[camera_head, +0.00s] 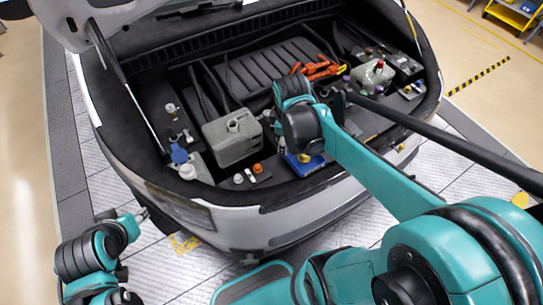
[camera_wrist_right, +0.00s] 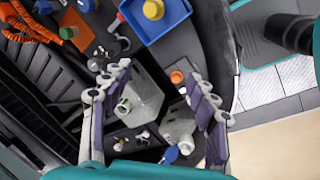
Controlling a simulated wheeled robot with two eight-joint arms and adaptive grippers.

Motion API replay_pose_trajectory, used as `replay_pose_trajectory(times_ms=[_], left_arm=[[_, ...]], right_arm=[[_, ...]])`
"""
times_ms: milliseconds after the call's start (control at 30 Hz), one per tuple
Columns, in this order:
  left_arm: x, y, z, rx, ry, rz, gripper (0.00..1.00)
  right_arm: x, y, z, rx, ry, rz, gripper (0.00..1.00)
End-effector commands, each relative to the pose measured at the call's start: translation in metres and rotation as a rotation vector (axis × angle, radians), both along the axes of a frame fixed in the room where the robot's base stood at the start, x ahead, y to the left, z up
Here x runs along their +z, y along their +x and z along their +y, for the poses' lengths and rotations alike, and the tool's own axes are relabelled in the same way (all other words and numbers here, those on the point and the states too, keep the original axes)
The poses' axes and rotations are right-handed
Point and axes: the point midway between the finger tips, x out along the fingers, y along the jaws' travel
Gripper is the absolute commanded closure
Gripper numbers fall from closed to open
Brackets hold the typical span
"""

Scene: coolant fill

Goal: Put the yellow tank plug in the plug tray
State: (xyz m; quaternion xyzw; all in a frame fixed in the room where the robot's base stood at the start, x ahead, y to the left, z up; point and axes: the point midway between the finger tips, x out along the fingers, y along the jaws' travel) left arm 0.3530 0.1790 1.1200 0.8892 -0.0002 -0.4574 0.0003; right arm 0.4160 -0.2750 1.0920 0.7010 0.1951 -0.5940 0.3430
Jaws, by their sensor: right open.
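The plug tray is a small blue tray (camera_wrist_right: 158,22) at the top of the right wrist view. The yellow tank plug (camera_wrist_right: 153,9) shows as a round yellow cap inside its outline, near the picture's top edge. In the head view the blue tray (camera_head: 305,165) is on the front ledge, partly behind my right arm. My right gripper (camera_wrist_right: 152,82) is open and empty, its two fingers apart above a grey tank and a pale reservoir, to one side of the tray. My left gripper (camera_head: 143,214) is low at the left, outside the car; its fingers are too small to read.
A grey tank (camera_head: 233,137) stands left of my right arm. Orange (camera_head: 257,168), white (camera_head: 187,171) and blue (camera_head: 179,154) caps are along the ledge. Orange cables (camera_head: 318,69) lie behind. The raised hood's strut and the car's front rim bound the bay.

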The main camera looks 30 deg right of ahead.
Motion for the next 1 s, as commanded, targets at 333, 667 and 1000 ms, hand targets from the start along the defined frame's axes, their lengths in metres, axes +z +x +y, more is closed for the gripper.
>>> replay_pose_trajectory(times_ms=[333,667,1000], left_arm=[[0.000,0.000,0.000,0.000,0.000,0.000,0.60],[0.000,0.000,0.000,0.000,0.000,0.000,0.60],[-0.016,0.000,0.000,0.000,0.000,0.000,0.60]], right_arm=[[0.028,-0.052,0.082,-0.539,0.322,-0.364,0.41],[0.029,-0.063,0.098,-0.687,0.450,-0.432,0.41],[0.013,-0.063,0.097,-0.685,0.448,-0.431,0.41]])
